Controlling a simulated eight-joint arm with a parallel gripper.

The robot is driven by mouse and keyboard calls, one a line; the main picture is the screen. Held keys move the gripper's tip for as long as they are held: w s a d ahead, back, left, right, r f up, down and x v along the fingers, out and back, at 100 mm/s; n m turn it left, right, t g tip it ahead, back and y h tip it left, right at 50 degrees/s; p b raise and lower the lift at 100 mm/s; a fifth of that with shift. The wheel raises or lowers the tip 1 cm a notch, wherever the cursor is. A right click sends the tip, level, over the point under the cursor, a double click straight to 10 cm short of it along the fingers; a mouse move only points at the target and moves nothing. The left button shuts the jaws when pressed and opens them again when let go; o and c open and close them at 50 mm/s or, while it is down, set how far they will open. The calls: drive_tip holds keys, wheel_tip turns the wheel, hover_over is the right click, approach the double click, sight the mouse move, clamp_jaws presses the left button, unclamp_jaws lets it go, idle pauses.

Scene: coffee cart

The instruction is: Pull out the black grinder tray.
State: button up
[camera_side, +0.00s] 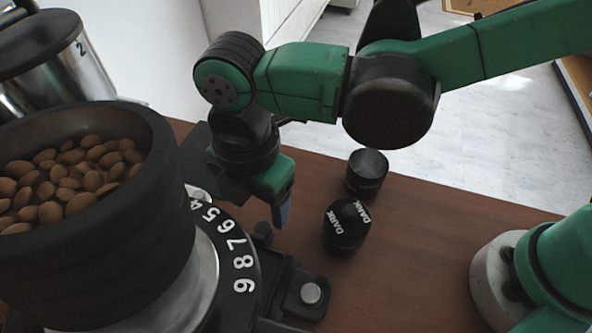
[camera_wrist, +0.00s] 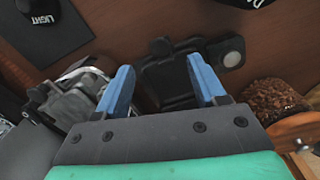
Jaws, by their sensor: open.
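The grinder (camera_side: 222,262) stands at the left of the side view, with a numbered black dial and a hopper of brown beans. A black tray-like part (camera_side: 285,285) sticks out at its base, with a round silver knob beside it. In the wrist view, what looks like the black tray (camera_wrist: 172,82) lies below and between my fingers. My gripper (camera_wrist: 160,65) is open, its two blue fingers apart with nothing held between them. In the side view, my gripper (camera_side: 281,206) points down beside the dial, above the tray area. Whether it touches the tray I cannot tell.
A black DARK canister (camera_side: 346,230) and another dark cylinder (camera_side: 367,174) stand on the brown tabletop, right of my gripper. A steel vessel (camera_side: 90,85) stands behind the hopper. In the wrist view, a LIGHT lid (camera_wrist: 45,20) is at upper left and a container of brown bits (camera_wrist: 274,97) at right.

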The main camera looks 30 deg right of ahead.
sight(263, 228)
drive_tip(key=shift+a+f, duration=0.1)
drive_tip(key=shift+f, duration=2.7)
clamp_jaws()
